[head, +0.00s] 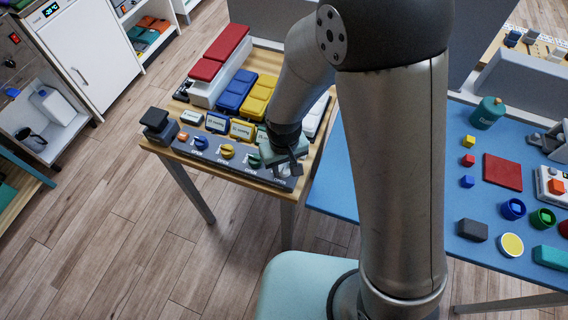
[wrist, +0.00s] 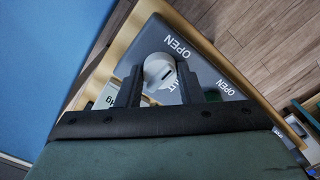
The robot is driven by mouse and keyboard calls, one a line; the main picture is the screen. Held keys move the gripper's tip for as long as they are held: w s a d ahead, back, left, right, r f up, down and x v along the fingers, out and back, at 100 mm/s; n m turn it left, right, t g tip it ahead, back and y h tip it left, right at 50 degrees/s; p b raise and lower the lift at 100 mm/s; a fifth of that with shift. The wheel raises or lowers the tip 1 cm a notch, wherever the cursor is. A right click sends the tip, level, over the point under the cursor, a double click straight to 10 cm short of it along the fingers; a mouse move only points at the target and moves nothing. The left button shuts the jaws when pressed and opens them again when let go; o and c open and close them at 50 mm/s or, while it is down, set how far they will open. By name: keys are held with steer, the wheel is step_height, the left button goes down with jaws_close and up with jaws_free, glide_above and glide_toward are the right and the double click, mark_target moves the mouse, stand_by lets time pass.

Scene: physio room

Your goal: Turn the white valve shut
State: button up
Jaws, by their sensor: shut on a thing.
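The white valve (wrist: 158,70) is a round white knob on a dark grey panel (wrist: 203,58). In the wrist view my gripper (wrist: 160,76) has a dark finger on each side of the knob and is shut on it. The word OPEN is printed on the panel beyond the knob; another word, ending in UT, is partly covered by the right finger. In the head view my gripper (head: 286,166) is at the right end of the panel and hides most of the white valve. I cannot tell exactly how far the valve is turned.
A blue valve (head: 201,143), a yellow valve (head: 228,151) and a green valve (head: 253,160) sit left along the panel. Coloured boxes (head: 236,91) stand behind. A blue table (head: 336,186) with small objects is at right. Wooden floor (head: 110,210) is open at left.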

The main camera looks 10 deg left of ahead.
steer(key=m+b, duration=0.1)
steer(key=m, duration=0.7)
steer(key=shift+m, duration=0.3)
steer(key=m+p, duration=0.1)
steer(key=m, duration=0.3)
steer(key=shift+r+m, duration=0.1)
steer(key=shift+m, duration=0.2)
steer(key=shift+m+p, duration=1.15)
steer(key=shift+m, duration=1.15)
steer(key=o, duration=1)
steer(key=shift+c, duration=0.2)
